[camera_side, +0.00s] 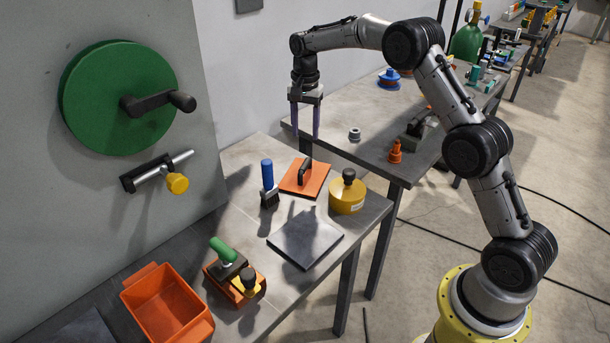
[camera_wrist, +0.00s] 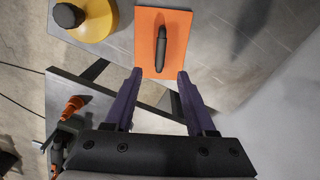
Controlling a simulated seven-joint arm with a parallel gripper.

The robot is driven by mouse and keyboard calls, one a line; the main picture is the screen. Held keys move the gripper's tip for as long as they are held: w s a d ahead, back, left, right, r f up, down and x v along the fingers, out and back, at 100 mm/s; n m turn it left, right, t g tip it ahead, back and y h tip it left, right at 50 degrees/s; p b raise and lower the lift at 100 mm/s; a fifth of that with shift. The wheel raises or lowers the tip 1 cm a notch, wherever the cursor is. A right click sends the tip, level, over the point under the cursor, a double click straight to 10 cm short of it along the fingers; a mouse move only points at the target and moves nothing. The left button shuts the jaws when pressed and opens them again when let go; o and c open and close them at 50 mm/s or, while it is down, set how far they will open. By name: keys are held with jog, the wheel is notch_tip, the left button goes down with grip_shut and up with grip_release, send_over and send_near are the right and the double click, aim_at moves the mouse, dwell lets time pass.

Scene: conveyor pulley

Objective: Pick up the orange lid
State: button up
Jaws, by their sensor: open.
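The orange lid (camera_side: 297,184) is a flat square plate with a dark bar handle (camera_side: 304,172) on top. It lies on the near table, between the blue-handled brush and the yellow round weight. In the wrist view the lid (camera_wrist: 148,60) is at the top centre, with its dark handle (camera_wrist: 161,48) running roughly up and down the picture. My gripper (camera_side: 306,135) is open and empty, pointing down above the table, higher than the lid. In the wrist view its two purple fingers (camera_wrist: 159,75) stand wide apart below the handle, with nothing between them.
The blue-handled brush (camera_side: 268,182) stands left of the lid. The yellow weight (camera_side: 347,196) is to its right, and a dark flat plate (camera_side: 305,239) lies in front. An orange bin (camera_side: 166,304) is at the lower left. A second table (camera_side: 345,112) stands behind.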

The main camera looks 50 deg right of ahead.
aim_at(305, 163)
notch_tip(305, 163, down, 13)
jog(key=shift+f, duration=0.15)
grip_shut()
dwell(0.6)
